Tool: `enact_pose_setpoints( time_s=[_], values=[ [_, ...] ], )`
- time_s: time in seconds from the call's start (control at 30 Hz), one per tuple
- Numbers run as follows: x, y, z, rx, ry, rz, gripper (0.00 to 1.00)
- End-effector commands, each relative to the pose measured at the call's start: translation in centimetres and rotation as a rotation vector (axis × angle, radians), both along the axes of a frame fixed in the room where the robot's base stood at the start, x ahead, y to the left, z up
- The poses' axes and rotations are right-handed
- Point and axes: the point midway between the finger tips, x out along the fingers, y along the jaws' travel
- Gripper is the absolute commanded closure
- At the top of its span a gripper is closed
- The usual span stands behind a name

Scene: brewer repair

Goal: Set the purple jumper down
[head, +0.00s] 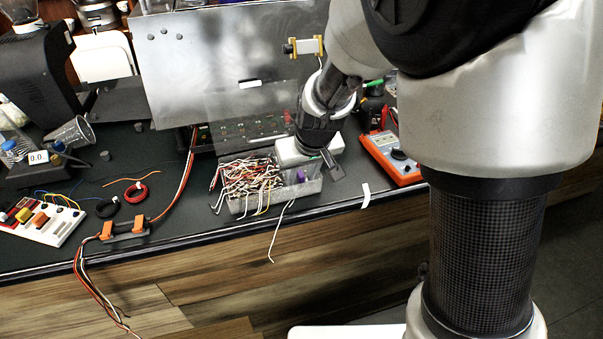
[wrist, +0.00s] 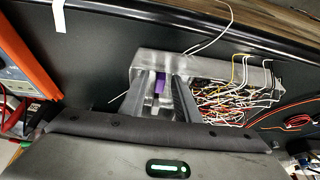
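The purple jumper (head: 301,176) is a small purple piece at the right end of a clear tray (head: 246,206) near the bench's front edge. In the wrist view the purple jumper (wrist: 160,82) shows between my two fingers, nearer the left one, with a gap to the right one. My gripper (wrist: 162,78) is open above the tray's end, its fingers reaching over the near side. In the head view my gripper (head: 328,163) partly hides this corner. I cannot tell whether the jumper touches the tray's floor.
Many red, white and yellow wires (head: 255,178) fill the tray's left part. An orange multimeter (head: 390,157) lies to the right, with a white strip (head: 365,195) beside it. A metal panel (head: 225,60) stands behind. Orange clips (head: 125,230) with wires sit at the front left edge.

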Motion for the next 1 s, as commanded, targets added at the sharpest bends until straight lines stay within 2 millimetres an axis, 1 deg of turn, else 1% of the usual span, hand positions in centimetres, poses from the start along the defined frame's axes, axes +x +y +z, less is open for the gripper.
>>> enact_pose_setpoints(
  time_s=[0.07, 0.2, 0.27, 0.5, 0.6, 0.73, 0.87, 0.93, 1.0],
  values=[
    [0.0, 0.0, 0.1, 0.000, 0.000, 0.000, 0.71],
    [-0.2, -0.1, 1.1, 0.002, -0.002, 0.000, 0.71],
    [-0.5, -0.1, 2.1, 0.002, -0.003, 0.000, 0.71],
    [-2.4, -0.8, 7.0, 0.002, -0.005, 0.001, 0.71],
    [-3.1, -1.1, 8.7, 0.002, -0.003, 0.000, 0.71],
    [-3.9, -1.3, 10.4, 0.003, -0.001, 0.000, 0.71],
    [-4.4, -1.6, 11.4, 0.002, 0.000, -0.001, 0.71],
    [-4.9, -2.2, 12.2, 0.011, -0.003, -0.015, 0.71],
    [-6.1, -3.5, 13.6, 0.030, -0.009, -0.043, 0.71]
  ],
)
